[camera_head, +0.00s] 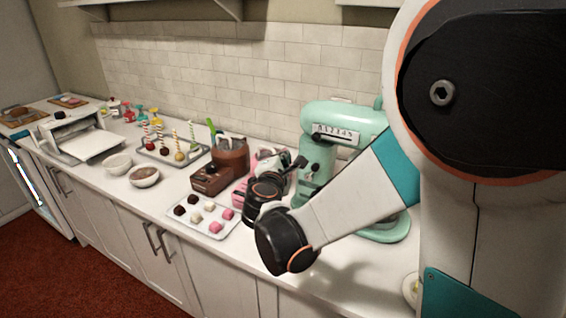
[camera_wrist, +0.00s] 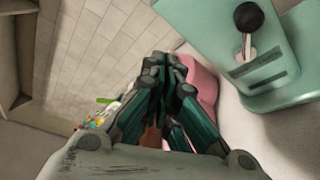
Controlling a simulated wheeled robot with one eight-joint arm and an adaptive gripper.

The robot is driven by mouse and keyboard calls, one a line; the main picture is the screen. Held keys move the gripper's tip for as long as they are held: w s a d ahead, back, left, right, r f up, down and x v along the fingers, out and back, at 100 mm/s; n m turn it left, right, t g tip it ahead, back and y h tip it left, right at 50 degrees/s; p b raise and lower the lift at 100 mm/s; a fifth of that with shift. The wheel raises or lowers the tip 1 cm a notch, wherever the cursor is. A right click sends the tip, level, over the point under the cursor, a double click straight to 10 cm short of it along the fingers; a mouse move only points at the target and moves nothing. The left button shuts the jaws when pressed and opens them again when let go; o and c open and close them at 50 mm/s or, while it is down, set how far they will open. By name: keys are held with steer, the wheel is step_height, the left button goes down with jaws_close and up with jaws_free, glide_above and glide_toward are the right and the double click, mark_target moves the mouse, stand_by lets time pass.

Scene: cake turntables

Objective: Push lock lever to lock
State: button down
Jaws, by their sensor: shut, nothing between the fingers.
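The mint-green stand mixer (camera_head: 345,122) stands on the counter near the back wall. Its lock lever, a black ball knob on a short metal stem (camera_wrist: 248,18), sits in a slot on the mixer's side in the wrist view. A small dark knob (camera_head: 314,168) on the mixer column in the head view looks like the same lever. My gripper (camera_head: 299,161) is just left of the mixer column, and in the wrist view its fingertips (camera_wrist: 162,60) are together and empty. They are left of the lever and apart from it.
A pink appliance (camera_wrist: 204,82) is close behind my fingers in the wrist view. A brown machine (camera_head: 213,179) and a tray of sweets (camera_head: 183,226) stand left of my gripper. Bowls (camera_head: 144,176) and a cake-pop stand (camera_head: 172,156) are farther left.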

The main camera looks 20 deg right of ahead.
steer(key=s+a+f+p, duration=0.1)
steer(key=s+a, duration=0.2)
steer(key=s, duration=0.6)
steer(key=shift+a+f, duration=0.2)
steer(key=shift+a, duration=0.1)
